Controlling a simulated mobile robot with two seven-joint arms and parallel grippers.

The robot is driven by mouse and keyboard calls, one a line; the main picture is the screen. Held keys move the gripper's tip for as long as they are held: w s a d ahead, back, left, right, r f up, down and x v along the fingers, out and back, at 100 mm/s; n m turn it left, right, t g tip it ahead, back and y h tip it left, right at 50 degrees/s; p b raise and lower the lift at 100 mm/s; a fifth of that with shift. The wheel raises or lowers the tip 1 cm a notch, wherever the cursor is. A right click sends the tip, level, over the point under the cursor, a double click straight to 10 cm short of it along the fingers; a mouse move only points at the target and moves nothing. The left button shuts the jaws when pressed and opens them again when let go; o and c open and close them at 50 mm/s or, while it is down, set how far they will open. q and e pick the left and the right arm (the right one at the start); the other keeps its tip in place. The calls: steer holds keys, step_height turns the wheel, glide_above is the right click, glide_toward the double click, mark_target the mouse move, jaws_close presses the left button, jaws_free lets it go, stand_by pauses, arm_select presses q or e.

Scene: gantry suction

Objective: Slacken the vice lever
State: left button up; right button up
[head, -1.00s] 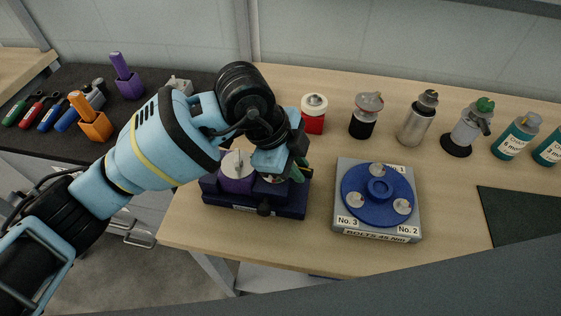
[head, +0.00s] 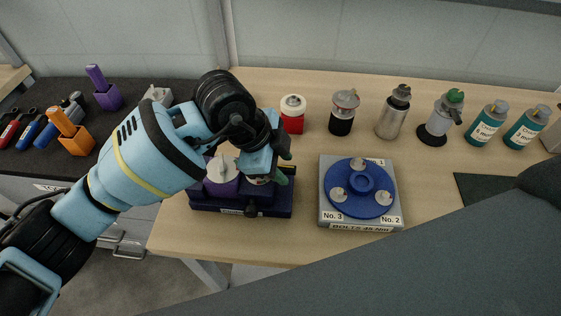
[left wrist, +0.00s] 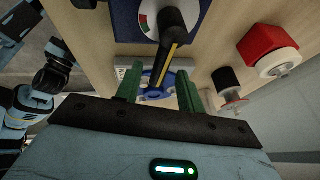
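In the head view, my left gripper (head: 277,172) covers the lever. My right gripper is not in view.
A grey bolt plate with a blue disc (head: 357,188) stands right of the vice. Behind are a red-based container (head: 292,115) and several bottles. A dark grey shape covers the lower right.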

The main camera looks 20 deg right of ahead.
arm_select(q)
steer(key=shift+r, duration=0.1)
steer(key=v, duration=0.7)
steer(key=shift+a+r+p, duration=0.15)
steer(key=shift+r+p, duration=0.1)
steer(key=shift+p, duration=0.1)
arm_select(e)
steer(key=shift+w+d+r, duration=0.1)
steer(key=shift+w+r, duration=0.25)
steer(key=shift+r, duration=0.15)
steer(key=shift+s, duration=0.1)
